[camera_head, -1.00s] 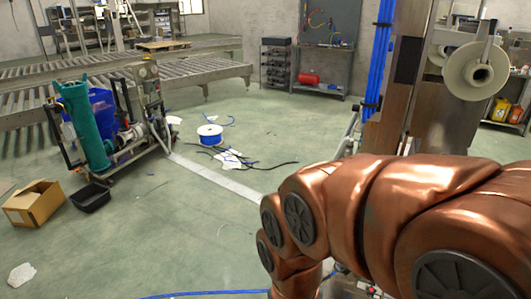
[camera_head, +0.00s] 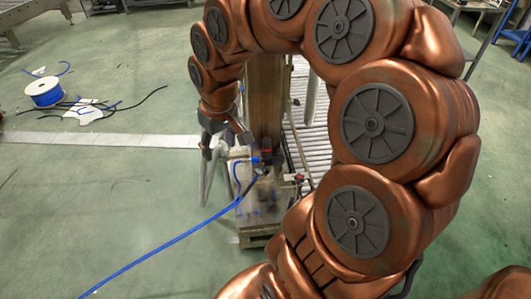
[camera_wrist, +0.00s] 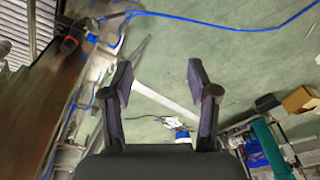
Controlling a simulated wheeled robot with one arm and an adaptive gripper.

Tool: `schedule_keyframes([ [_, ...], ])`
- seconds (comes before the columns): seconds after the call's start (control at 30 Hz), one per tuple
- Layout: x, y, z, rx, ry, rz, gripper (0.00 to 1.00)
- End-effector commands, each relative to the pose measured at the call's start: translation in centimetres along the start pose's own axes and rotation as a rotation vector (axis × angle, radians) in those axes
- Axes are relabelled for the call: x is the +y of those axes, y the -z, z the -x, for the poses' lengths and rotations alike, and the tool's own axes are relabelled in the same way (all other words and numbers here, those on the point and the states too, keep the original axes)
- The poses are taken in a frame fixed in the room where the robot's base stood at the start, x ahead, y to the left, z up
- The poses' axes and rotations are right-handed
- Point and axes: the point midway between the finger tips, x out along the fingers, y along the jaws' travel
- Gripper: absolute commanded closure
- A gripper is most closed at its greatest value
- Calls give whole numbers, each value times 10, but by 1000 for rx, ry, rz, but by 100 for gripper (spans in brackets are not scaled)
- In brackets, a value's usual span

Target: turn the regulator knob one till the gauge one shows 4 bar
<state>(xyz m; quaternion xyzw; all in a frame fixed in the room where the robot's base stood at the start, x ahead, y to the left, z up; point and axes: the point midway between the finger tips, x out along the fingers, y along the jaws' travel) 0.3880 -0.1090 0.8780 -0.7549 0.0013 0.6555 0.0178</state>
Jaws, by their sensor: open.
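My gripper (camera_wrist: 158,82) is open and empty, its two dark fingers spread over bare floor in the wrist view. In the head view my gripper (camera_head: 225,146) hangs at the end of my arm, beside a metal post. A small dark and red fitting (camera_head: 266,151) with blue parts, possibly the regulator, sits just right of my gripper. What looks like the same dark fitting (camera_wrist: 70,43) is at upper left in the wrist view, outside the fingers. I cannot tell which part is regulator knob one. No gauge face or reading can be made out.
A blue hose (camera_head: 165,252) runs from the fittings across the floor. A rusty brown post (camera_head: 265,100) stands close behind my gripper, with a roller conveyor (camera_head: 312,125) to its right. A blue cable spool (camera_head: 45,92) lies on the floor at left, where much floor is clear.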

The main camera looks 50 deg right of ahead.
Motion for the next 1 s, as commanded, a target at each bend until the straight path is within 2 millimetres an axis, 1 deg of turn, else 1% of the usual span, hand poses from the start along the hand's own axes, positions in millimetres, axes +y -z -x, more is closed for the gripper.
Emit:
schedule_keyframes([
  [0.03, 21, 13, -31, 27, 1, -26, 40],
  [0.07, 33, 21, -40, 49, -1, -39, 40],
  [0.1, 49, 31, -53, 72, -3, -55, 40],
  [0.17, 76, 42, -73, 101, -9, -84, 40],
  [0.2, 96, 49, -85, 125, -17, -107, 40],
  [0.23, 111, 54, -95, 141, -22, -123, 40],
  [0.27, 126, 57, -106, 155, -28, -141, 40],
  [0.3, 146, 61, -118, 173, -36, -162, 40],
  [0.4, 191, 64, -144, 209, -60, -215, 40],
  [0.5, 225, 62, -163, 232, -81, -252, 40],
  [0.6, 247, 60, -172, 247, -97, -277, 40],
  [0.7, 258, 59, -177, 254, -105, -289, 40],
  [0.87, 261, 60, -183, 254, -106, -292, 40],
  [1.0, 262, 62, -196, 251, -105, -291, 40],
])
